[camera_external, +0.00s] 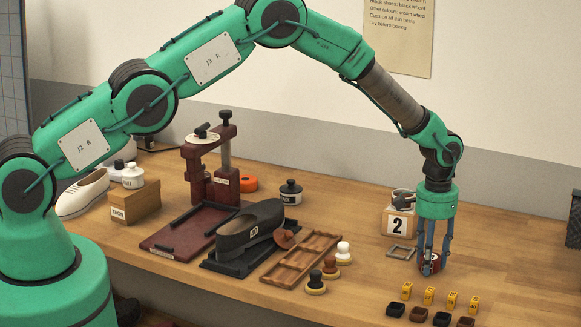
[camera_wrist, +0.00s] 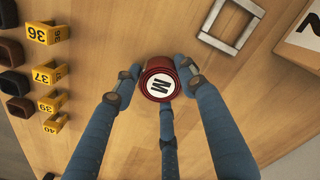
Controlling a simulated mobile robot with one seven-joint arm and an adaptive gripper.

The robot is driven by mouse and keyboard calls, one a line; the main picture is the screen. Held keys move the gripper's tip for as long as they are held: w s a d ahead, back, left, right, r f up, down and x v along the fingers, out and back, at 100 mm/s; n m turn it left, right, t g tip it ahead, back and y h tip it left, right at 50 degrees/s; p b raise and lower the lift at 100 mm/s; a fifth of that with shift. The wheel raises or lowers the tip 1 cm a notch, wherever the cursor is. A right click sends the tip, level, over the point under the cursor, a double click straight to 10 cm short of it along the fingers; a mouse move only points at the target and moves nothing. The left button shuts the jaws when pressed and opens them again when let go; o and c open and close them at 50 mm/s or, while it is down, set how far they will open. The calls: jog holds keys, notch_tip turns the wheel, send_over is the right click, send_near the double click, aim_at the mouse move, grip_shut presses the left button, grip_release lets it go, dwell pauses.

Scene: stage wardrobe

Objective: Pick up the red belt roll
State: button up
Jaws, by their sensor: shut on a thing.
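The red belt roll (camera_wrist: 159,83) is a small dark red cylinder with a white round face marked "M". In the wrist view it sits between the blue fingers of my gripper (camera_wrist: 158,90), with a finger on each side and a third one below. In the external view the roll (camera_external: 430,263) is at the tips of my gripper (camera_external: 431,258), near the right side of the wooden table. The fingers are closed around it. The roll is at or close to the table top; I cannot tell whether it touches.
A grey square frame (camera_external: 401,252) lies just left of the roll, before a box marked "2" (camera_external: 398,222). A wooden tray (camera_external: 300,258) and a black shoe (camera_external: 250,228) lie further left.

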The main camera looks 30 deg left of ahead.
jog(key=shift+r, duration=1.5)
jog(key=shift+s+a+r, duration=0.2)
jog(key=shift+s, duration=0.05)
jog(key=s+a, duration=0.3)
jog(key=s, duration=0.1)
jog(key=s+a+r, duration=0.1)
jog(key=s+a, duration=0.2)
jog(key=s, duration=0.1)
jog(key=s+a, duration=0.3)
jog(key=s, duration=0.1)
jog(key=shift+a+r, duration=0.15)
jog(key=shift+a, duration=0.15)
